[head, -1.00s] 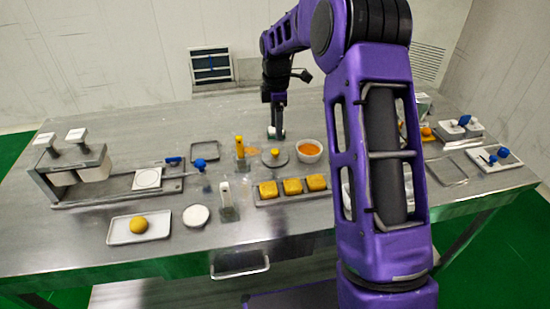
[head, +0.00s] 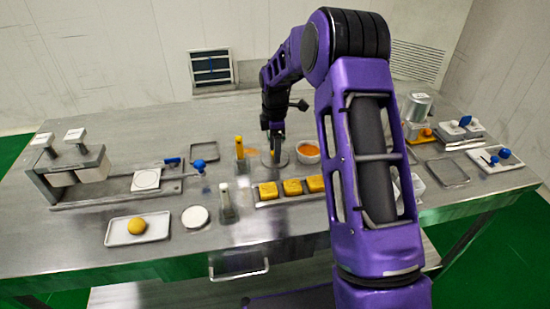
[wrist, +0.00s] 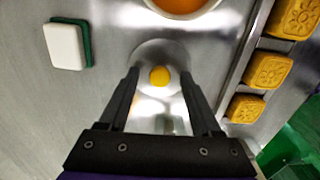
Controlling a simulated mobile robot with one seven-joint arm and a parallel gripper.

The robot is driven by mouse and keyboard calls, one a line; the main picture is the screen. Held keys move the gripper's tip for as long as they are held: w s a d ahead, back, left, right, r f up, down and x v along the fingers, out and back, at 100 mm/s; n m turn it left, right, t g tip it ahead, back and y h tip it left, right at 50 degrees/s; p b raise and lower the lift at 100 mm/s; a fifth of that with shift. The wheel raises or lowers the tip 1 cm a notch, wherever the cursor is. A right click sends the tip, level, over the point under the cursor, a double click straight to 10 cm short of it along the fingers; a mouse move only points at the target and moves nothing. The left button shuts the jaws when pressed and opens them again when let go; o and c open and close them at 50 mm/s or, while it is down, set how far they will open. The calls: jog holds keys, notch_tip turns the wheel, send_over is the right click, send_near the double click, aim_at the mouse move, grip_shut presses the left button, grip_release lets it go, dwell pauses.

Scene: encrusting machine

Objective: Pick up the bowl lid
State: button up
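The bowl lid is a round grey disc with a yellow knob. In the wrist view the lid (wrist: 160,50) lies on the table just below the bowl, its knob (wrist: 159,76) between my fingertips. My gripper (wrist: 160,73) is open, with a gap on each side of the knob; I cannot tell whether the tips are level with it. In the head view my gripper (head: 275,155) is over the lid (head: 266,162) and hides most of it. The white bowl (head: 308,152) of orange filling stands uncovered to the right; it also shows in the wrist view (wrist: 180,7).
A tray of yellow moulded cakes (head: 292,188) lies in front of the lid. A white and green block (wrist: 67,46) lies left of it in the wrist view. A yellow-topped tool (head: 240,150) stands left of the lid.

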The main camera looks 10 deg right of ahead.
grip_shut()
